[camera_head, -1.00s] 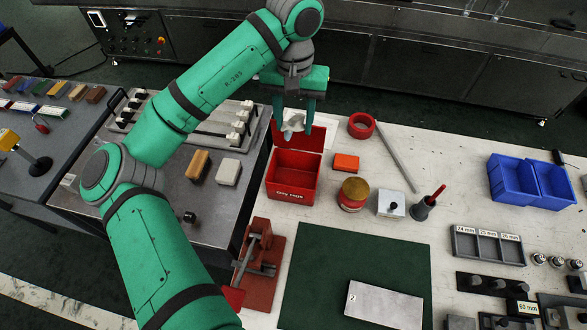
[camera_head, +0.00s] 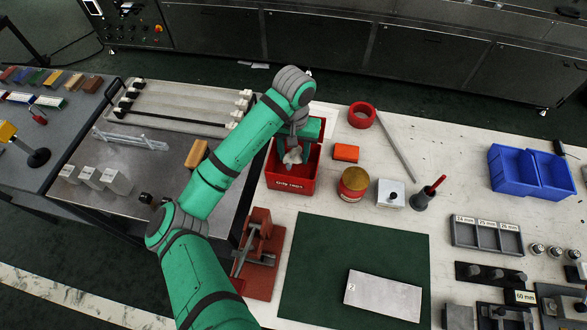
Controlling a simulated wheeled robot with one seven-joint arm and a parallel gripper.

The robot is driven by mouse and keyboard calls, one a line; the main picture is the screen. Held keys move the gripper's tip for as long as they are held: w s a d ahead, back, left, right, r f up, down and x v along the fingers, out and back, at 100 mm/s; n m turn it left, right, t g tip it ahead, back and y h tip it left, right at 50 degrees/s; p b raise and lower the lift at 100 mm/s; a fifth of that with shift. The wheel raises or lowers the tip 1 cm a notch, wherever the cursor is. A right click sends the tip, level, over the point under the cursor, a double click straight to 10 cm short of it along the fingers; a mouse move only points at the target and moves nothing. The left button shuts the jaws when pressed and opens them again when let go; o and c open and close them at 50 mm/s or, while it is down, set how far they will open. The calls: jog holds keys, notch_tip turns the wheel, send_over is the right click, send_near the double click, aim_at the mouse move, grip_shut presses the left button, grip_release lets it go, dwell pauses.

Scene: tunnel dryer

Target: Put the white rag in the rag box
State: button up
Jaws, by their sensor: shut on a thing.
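The rag box is a red open box (camera_head: 290,187) with a white label on its front reading roughly "oily rags". It stands at the left of the pale bench top. My gripper (camera_head: 295,152) is over the box's opening, pointing down. It is shut on the white rag (camera_head: 292,157), a small crumpled cloth that shows at or just inside the mouth of the box. I cannot tell whether the rag touches the box floor. My gripper and arm hide the back of the box and its raised lid.
Right of the box are an orange block (camera_head: 346,153), a red tape roll (camera_head: 362,115), a red jar with a gold lid (camera_head: 354,184) and a white square block (camera_head: 390,193). A red vise (camera_head: 262,252) stands in front. A green mat (camera_head: 330,260) is largely bare.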

aim_at(294, 154)
notch_tip(294, 154, down, 5)
jog(key=shift+r, duration=0.1)
jog(key=shift+f, duration=2.2)
jog(key=shift+c, duration=0.5)
jog(key=o, duration=1.6)
jog(key=shift+a, duration=0.1)
jog(key=shift+c, duration=0.2)
jog(key=shift+r, duration=0.1)
notch_tip(294, 154, up, 12)
jog(key=shift+w+f, duration=0.1)
jog(key=shift+f, duration=0.15)
jog(key=shift+r, duration=0.25)
